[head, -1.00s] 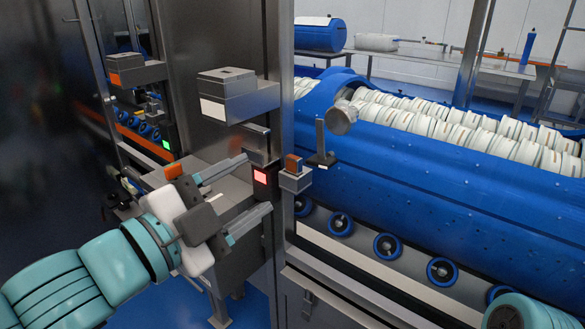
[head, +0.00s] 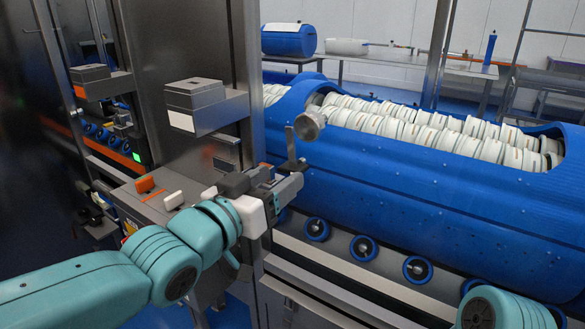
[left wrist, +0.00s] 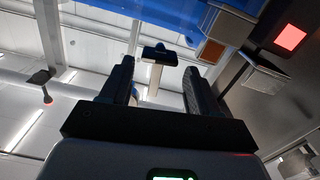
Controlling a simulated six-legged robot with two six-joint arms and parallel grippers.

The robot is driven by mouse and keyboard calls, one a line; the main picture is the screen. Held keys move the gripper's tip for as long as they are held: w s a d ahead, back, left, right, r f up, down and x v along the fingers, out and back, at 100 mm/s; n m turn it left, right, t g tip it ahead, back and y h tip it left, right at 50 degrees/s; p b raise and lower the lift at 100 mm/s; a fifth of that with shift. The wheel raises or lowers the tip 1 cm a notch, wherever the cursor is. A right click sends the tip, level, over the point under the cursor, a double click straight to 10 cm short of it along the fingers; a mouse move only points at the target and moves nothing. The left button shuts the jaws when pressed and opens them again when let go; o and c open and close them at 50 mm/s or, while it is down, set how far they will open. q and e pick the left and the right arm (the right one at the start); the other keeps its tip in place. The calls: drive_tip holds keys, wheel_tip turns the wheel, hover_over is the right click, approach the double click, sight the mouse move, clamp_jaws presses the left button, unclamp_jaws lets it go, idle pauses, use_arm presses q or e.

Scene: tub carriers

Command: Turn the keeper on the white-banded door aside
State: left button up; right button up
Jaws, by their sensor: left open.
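The white-banded door unit, a grey box with a white band (head: 182,121), is fixed to the steel post at centre left in the head view. To its right and lower is what looks like the keeper (head: 291,145), an upright grey bar on a dark foot. In the left wrist view it is a dark crosspiece with a pale stem (left wrist: 159,53), upright in the gap beyond the fingers. My left gripper (head: 291,184) is open just below the keeper, pointing right; its open fingers also show in the left wrist view (left wrist: 158,82). Contact cannot be told. My right gripper is out of view.
A second box with an orange band (head: 79,92) stands further left, by a green lamp. A blue tub (head: 400,185) full of pale discs lies on rollers at right. A round metal knob (head: 310,124) is close to the keeper. A red lamp (left wrist: 290,37) glows at the wrist view's right.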

sight(287, 171)
use_arm(q)
drive_tip(key=x, duration=0.5)
drive_tip(key=shift+w+d, duration=0.2)
drive_tip(key=shift+w, duration=0.1)
clamp_jaws()
drive_tip(key=shift+f+m+b, duration=0.15)
drive_tip(key=shift+m+b, duration=0.3)
drive_tip(key=shift+m, duration=0.15)
unclamp_jaws()
